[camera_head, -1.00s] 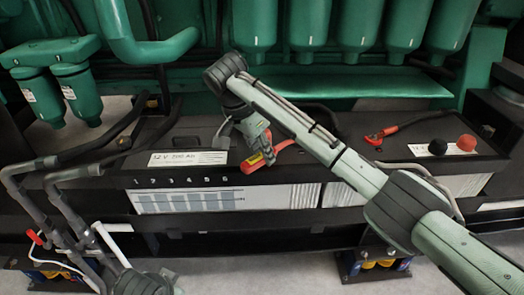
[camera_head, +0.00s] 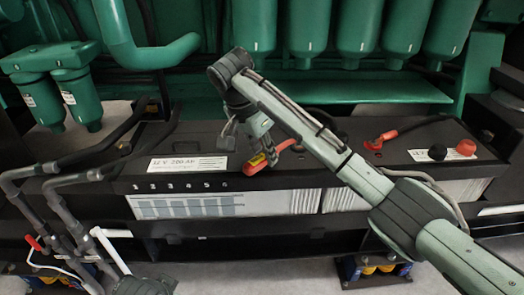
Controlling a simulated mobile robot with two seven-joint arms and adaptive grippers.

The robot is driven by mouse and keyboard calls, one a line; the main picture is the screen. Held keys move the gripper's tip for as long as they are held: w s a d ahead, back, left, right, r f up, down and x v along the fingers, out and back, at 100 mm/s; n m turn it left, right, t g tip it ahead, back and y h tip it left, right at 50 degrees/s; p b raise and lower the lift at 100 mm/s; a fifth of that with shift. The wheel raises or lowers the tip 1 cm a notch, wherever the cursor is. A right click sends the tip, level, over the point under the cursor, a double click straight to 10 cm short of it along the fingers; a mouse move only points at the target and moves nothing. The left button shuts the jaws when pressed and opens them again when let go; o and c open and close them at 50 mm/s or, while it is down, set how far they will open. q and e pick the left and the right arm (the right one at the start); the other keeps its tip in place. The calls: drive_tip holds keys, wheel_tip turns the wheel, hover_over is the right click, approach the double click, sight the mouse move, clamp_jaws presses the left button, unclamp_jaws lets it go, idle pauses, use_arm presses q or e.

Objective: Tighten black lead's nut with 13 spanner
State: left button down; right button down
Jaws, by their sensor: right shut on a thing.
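My right gripper (camera_head: 250,136) reaches down over the black battery top in the middle. I cannot tell surely whether this is the 13 spanner. Black leads (camera_head: 110,146) run in from the left side to grey pipe-like sections. The black lead's nut cannot be made out. My left gripper is not clearly seen.
A red cable end (camera_head: 378,140) lies on the right part of the battery top, near a black cap (camera_head: 437,152) and a red cap (camera_head: 466,147). Green engine cylinders (camera_head: 310,30) stand behind. A green twin filter (camera_head: 65,85) hangs at left.

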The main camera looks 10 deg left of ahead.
drive_tip(key=d+n, duration=0.1)
drive_tip(key=s+d+n, duration=0.1)
drive_tip(key=shift+s+d+y, duration=0.1)
drive_tip(key=shift+d+y, duration=0.2)
drive_tip(key=shift+d, duration=0.05)
drive_tip(key=d+n+y, duration=0.3)
drive_tip(key=d+n, duration=0.6)
drive_tip(key=d, duration=0.1)
drive_tip(key=shift+w+d+n, duration=0.3)
drive_tip(key=shift+f, duration=0.35)
drive_tip(key=shift+f, duration=0.5)
idle(0.4)
